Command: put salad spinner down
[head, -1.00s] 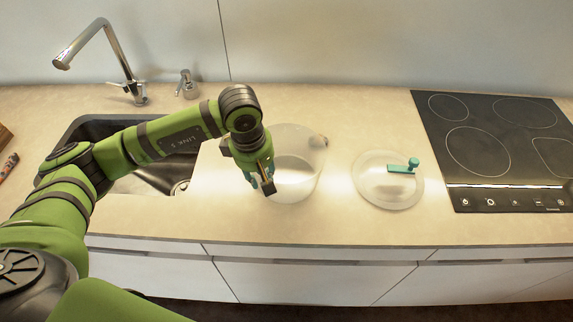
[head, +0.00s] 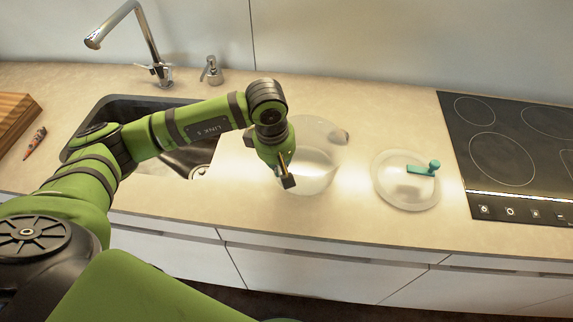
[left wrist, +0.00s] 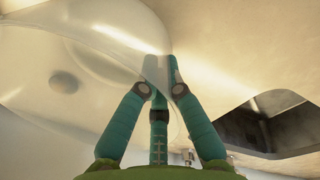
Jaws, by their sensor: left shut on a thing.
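The salad spinner bowl (head: 318,160) is clear and translucent and appears to stand upright on the counter between the sink and the cooktop. It also fills the upper left of the left wrist view (left wrist: 60,50). My left gripper (head: 286,180) is at the bowl's left side. In the left wrist view the teal fingers (left wrist: 160,85) are shut on the bowl's wall. The spinner's lid (head: 405,190), clear with a teal crank handle, lies apart on the counter to the right of the bowl. My right gripper is not in view.
A dark sink (head: 120,105) with a chrome tap (head: 150,45) is on the left, under my arm. A soap dispenser (head: 211,70) stands behind it. A black cooktop (head: 505,150) is on the right. A wooden board (head: 14,118) and an orange-handled tool (head: 35,143) lie far left.

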